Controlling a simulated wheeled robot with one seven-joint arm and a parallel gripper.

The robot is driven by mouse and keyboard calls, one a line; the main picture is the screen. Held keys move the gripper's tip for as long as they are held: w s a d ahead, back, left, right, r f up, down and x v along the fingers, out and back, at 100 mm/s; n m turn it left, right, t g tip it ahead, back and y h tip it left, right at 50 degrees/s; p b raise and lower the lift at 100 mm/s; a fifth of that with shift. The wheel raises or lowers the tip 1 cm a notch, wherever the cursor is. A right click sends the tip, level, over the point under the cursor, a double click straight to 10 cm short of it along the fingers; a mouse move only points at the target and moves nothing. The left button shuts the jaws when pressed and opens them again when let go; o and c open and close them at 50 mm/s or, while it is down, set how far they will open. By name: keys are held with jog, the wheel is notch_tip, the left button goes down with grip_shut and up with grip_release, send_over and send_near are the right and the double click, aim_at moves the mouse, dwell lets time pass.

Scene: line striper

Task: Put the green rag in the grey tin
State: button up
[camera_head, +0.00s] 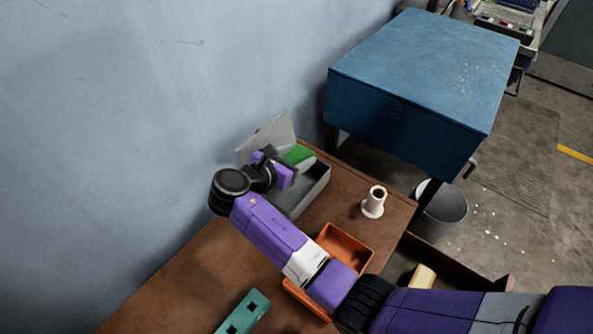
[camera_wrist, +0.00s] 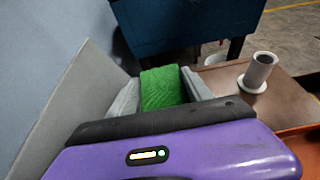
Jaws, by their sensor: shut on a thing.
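The green rag (camera_head: 299,155) is at my gripper, over the grey tin, and it also shows between the fingers in the wrist view (camera_wrist: 162,88). My gripper (camera_wrist: 160,92) is shut on the rag, with one grey finger on each side of it. The grey tin (camera_head: 313,192) stands on the brown table against the wall, with its grey lid (camera_head: 268,135) raised at the back left. The lid also shows at the left in the wrist view (camera_wrist: 70,105). My gripper and wrist hide much of the tin's inside. I cannot tell whether the rag touches the tin's floor.
A white spool-like part (camera_head: 374,202) stands right of the tin. An orange tray (camera_head: 346,244) lies partly under my arm. A teal block with square holes (camera_head: 243,312) lies at the front. A blue cabinet (camera_head: 420,75) and a grey bin (camera_head: 441,207) stand beyond the table.

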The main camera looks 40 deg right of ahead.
jog(key=shift+f+b, duration=0.35)
jog(key=shift+f, duration=2.65)
jog(key=shift+f, duration=0.15)
jog(key=shift+f, duration=0.3)
jog(key=shift+f, duration=0.15)
jog(key=o, duration=1.3)
jog(key=shift+o, duration=0.2)
